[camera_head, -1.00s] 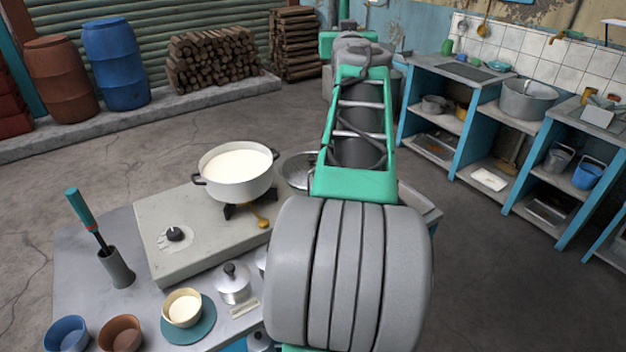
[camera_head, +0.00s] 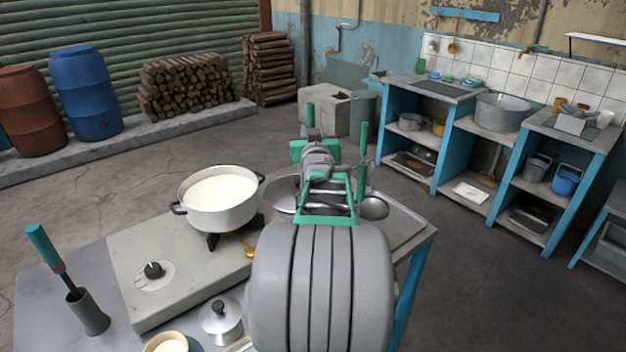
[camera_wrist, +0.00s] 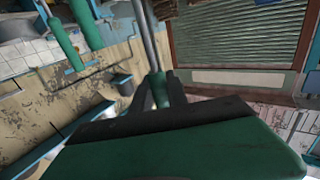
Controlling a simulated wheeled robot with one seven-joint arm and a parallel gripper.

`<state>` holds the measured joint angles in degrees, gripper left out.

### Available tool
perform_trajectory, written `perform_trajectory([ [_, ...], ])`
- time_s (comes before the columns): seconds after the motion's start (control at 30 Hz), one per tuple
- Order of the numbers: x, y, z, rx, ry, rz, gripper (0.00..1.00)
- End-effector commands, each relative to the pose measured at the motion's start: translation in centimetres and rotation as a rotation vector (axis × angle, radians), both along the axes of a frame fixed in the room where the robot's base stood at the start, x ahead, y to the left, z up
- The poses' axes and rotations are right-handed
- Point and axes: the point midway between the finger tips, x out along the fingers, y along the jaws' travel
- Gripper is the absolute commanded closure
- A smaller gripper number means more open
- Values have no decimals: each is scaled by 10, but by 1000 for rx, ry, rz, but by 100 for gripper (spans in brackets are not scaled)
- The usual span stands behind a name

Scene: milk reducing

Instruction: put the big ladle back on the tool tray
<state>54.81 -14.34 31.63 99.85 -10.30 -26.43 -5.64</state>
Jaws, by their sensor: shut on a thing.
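My gripper (camera_wrist: 160,92) is shut on a slim tool in the wrist view, with green between the fingers and a metal shaft (camera_wrist: 150,40) running up out of the picture. This seems to be the big ladle; its bowl is not clear there. In the head view my arm hides most of the grip. A ladle with an upright green handle (camera_head: 363,145) and round metal bowl (camera_head: 373,207) shows just right of my arm; I cannot tell whether it is the held one. The grey metal tray (camera_head: 410,226), likely the tool tray, lies at the table's right end, partly hidden.
A white pot (camera_head: 218,205) of milk stands on the stove (camera_head: 150,245), left of my arm. A metal dish or lid (camera_head: 282,190) lies beside it. A lidded pot (camera_head: 220,318) and a holder (camera_head: 90,313) with a green-handled tool stand nearer. Blue shelving (camera_head: 450,150) stands beyond.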

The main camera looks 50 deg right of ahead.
Motion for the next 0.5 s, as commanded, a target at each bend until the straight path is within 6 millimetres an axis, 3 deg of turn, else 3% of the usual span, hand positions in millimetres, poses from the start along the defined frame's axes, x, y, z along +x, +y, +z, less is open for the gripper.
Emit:
perform_trajectory([
  [0.1,0,0,-35,3,1,-1,100],
  [0.5,-1,-1,-99,0,0,-2,100],
])
